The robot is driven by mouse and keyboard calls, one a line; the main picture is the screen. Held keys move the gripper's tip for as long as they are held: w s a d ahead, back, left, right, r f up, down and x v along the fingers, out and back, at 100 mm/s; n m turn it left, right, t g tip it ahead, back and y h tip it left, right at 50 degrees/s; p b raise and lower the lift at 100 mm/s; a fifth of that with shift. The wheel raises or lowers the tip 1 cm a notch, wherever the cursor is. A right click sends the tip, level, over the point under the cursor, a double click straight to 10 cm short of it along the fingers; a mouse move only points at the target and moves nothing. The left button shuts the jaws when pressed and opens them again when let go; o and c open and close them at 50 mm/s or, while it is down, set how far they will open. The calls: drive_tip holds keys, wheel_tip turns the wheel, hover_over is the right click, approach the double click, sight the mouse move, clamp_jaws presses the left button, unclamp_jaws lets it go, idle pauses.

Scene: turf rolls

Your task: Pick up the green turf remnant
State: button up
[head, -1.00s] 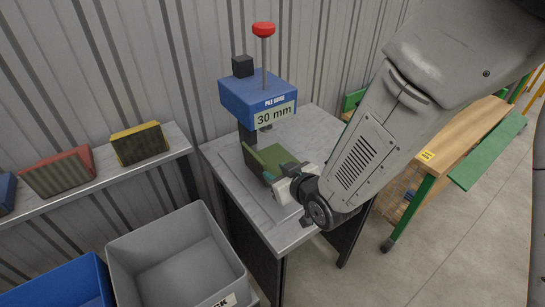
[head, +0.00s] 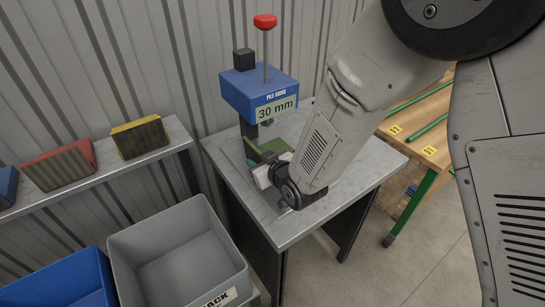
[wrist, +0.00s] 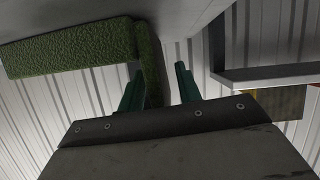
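The green turf remnant (head: 268,148) is on the grey metal table (head: 365,175), under the blue pile gauge (head: 258,92) marked 30 mm. My gripper (head: 262,172) is low over the table at the turf's near side and hides part of it. In the wrist view the turf (wrist: 70,48) fills the upper left, and a darker upright part of it reaches down into the space between my fingers (wrist: 160,80). The left finger is close to that part; whether they touch I cannot tell. A clear gap shows before the right finger. My gripper is open.
A grey bin (head: 180,262) and a blue bin (head: 65,285) stand at the lower left. A shelf (head: 105,173) holds red (head: 60,168), yellow (head: 140,138) and blue (head: 7,187) blocks. A wooden bench (head: 420,115) with green bars is at the right. The corrugated wall is close behind.

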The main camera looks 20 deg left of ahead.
clamp_jaws()
drive_tip(key=shift+r, duration=0.1)
